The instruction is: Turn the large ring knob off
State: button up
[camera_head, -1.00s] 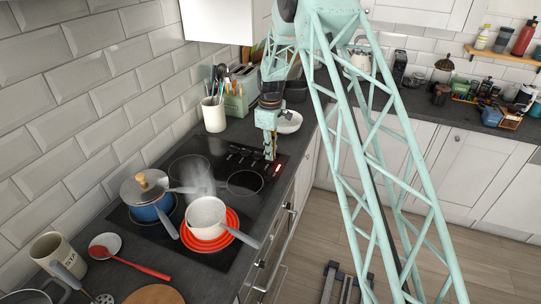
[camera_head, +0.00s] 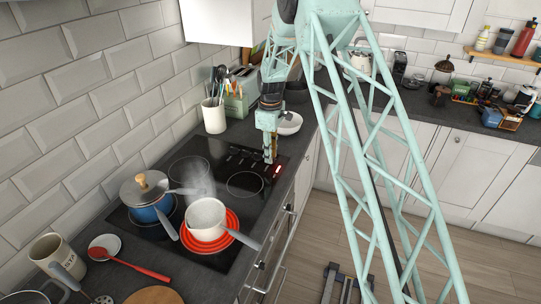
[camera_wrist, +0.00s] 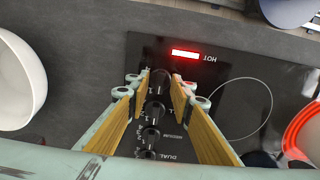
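The black cooktop (camera_head: 195,255) has a row of black knobs at its far end. In the wrist view my gripper (camera_wrist: 158,82) is open, with its two fingers on either side of the end knob (camera_wrist: 160,83). Gaps show between this knob and the fingertips, and its label cannot be read. More knobs (camera_wrist: 151,135) follow in the row, with "MEDIUM" and "DUAL" printed near two of them. In the head view my gripper (camera_head: 270,158) points down over the knob row. A red ring (camera_head: 233,219) glows under a white saucepan (camera_head: 206,214). A red "HOT" light (camera_wrist: 186,54) is lit.
A blue pot (camera_head: 148,205) with a lid stands left of the saucepan. A white bowl (camera_head: 289,124) sits behind my gripper, and a utensil crock (camera_head: 214,117) stands by the wall. A red spoon (camera_head: 137,266) lies in front. The unlit ring (camera_head: 245,184) near the knobs is bare.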

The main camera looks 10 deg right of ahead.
notch_tip(320, 180, up, 12)
dwell(1.0)
jog(key=shift+r, duration=0.1)
jog(key=s+r+m+t+b, duration=0.1)
jog(key=s+r+m+b, duration=0.15)
jog(key=s+r, duration=1.05)
jog(key=s+r+m+t+b, duration=0.1)
jog(key=s+r+m+b, duration=0.15)
jog(key=s+r, duration=1.15)
jog(key=s+f+m+t+b, duration=0.1)
jog(key=s+f+m, duration=0.1)
jog(key=s, duration=1.6)
jog(key=s+f+m+t+b, duration=0.1)
jog(key=s+f+m+b, duration=0.1)
jog(key=s, duration=1.7)
jog(key=shift+d+f+m, duration=0.4)
jog(key=shift+f+m, duration=0.2)
jog(key=shift+m, duration=0.6)
